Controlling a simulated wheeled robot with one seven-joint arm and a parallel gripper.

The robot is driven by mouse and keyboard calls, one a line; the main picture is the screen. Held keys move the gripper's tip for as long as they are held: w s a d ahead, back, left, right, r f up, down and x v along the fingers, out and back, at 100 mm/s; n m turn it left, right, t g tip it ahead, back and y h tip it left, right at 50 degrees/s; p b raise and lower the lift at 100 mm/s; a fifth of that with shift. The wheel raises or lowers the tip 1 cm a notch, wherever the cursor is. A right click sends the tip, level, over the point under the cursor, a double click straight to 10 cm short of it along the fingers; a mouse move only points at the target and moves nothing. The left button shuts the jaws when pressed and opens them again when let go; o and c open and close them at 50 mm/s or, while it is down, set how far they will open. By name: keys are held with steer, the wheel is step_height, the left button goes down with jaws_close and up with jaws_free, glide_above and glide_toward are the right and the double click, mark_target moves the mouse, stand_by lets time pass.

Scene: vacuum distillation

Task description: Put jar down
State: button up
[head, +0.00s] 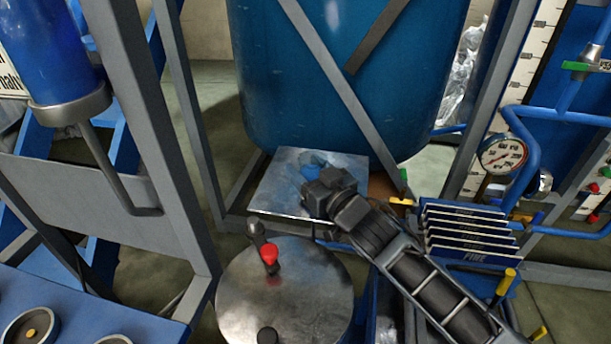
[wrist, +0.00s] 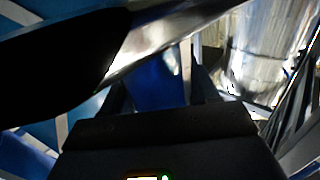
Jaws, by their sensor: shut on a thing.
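My gripper (head: 314,184) is over the near part of the square metal plate (head: 277,192), in front of the large blue tank. It is shut on the jar. The jar is mostly hidden; a small blue patch (head: 311,172) just beyond my fingers in the head view seems to be part of it. In the wrist view a blue surface (wrist: 158,82) shows between my two dark fingers (wrist: 160,95). I cannot tell whether the jar touches the plate. A dark shape with a shiny edge covers the upper left of the wrist view.
The large blue tank (head: 340,80) stands behind the plate, with grey frame bars in front of it.

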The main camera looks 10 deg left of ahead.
steer(key=shift+w+a+f+b, duration=0.25)
steer(key=shift+w+f+b, duration=0.05)
steer(key=shift+f, duration=0.1)
steer(key=shift+f, duration=0.2)
steer(key=o, duration=1.3)
steer(key=shift+r, duration=0.1)
